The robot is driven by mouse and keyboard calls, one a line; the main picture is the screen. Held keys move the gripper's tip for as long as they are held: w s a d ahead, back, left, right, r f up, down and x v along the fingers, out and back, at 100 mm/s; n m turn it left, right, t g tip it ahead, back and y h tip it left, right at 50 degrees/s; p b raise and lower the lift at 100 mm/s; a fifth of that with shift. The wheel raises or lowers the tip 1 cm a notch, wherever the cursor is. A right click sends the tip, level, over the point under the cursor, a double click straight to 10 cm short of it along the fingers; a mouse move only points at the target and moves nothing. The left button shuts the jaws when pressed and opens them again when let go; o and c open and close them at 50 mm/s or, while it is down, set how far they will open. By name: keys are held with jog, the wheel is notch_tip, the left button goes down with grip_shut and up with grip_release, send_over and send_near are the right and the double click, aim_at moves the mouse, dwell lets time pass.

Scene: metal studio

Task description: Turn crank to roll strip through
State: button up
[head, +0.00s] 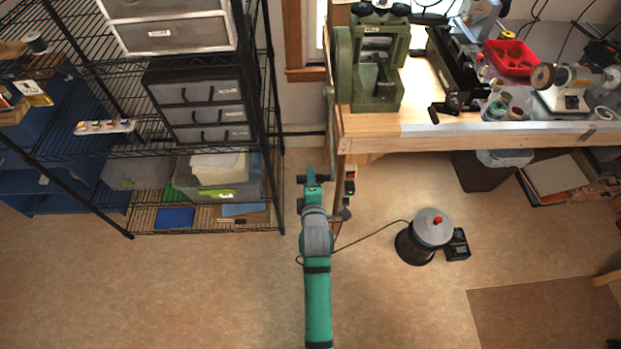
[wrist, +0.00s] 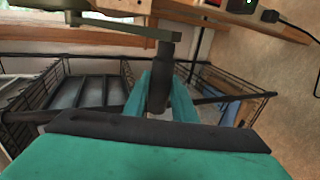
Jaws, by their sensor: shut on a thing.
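The green rolling mill (head: 377,70) stands at the left end of the wooden workbench. Its olive crank arm (wrist: 125,27) crosses the top of the wrist view, and a dark cylindrical crank handle (wrist: 160,75) extends from the arm's right end. My gripper (wrist: 160,98) is shut on the handle, with a teal finger on each side. In the head view my gripper (head: 313,179) is left of the bench's front-left corner; the handle cannot be made out there. I cannot make out a metal strip in either view.
A black wire shelf (head: 205,147) with drawers and bins stands to the left. On the bench are a red tray (head: 510,57) and a small motor machine (head: 570,85). A round canister (head: 432,228) stands on the floor at right. Open floor lies in front.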

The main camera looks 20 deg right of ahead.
jog(key=s+r, duration=0.1)
jog(key=r, duration=0.2)
jog(key=s+r, duration=0.1)
jog(key=r, duration=0.5)
jog(key=shift+s+a+r, duration=0.1)
jog(key=shift+s+a, duration=0.3)
jog(key=r, duration=0.9)
jog(key=shift+s+a, duration=0.1)
jog(key=shift+s, duration=0.2)
jog(key=o, duration=1)
jog(key=shift+s+f, duration=0.1)
jog(key=shift+o, duration=0.2)
jog(key=shift+s+a, duration=0.1)
